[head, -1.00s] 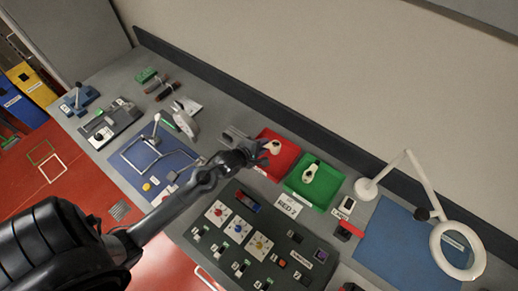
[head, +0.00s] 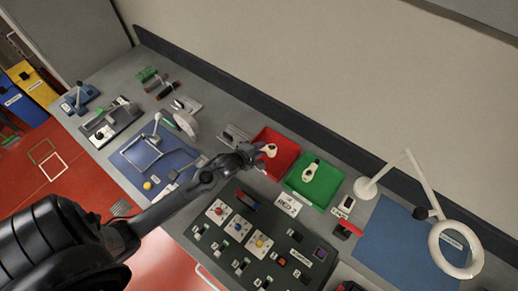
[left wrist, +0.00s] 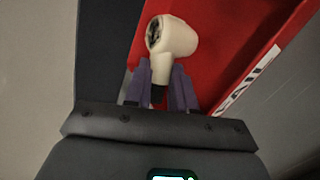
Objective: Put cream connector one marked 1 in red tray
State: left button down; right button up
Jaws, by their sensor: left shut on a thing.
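My left gripper (head: 256,151) is shut on a cream connector (head: 270,150) at the left side of the red tray (head: 285,146). In the left wrist view the purple-grey fingers (left wrist: 162,88) hold the cream connector (left wrist: 178,40) by its narrow stem, with its wide round end pointing away from the gripper. The red tray (left wrist: 225,62) fills the background behind it. I cannot tell whether the connector touches the tray floor, and no number is readable on it. My right gripper is not in view.
A green tray (head: 326,186) with another cream connector (head: 310,171) stands right of the red tray. A dark panel with switches (head: 250,232) lies in front. A white ring lamp (head: 434,247) stands over a blue mat (head: 392,240) at the right. A dark ledge runs behind.

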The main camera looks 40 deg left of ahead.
pick_arm(q)
jog(key=shift+f, duration=0.4)
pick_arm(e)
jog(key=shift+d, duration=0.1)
pick_arm(q)
jog(key=shift+f, duration=0.15)
jog(key=c, duration=0.9)
grip_release()
jog(key=shift+c, duration=0.2)
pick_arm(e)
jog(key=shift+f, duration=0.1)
pick_arm(q)
jog(key=shift+f, duration=0.1)
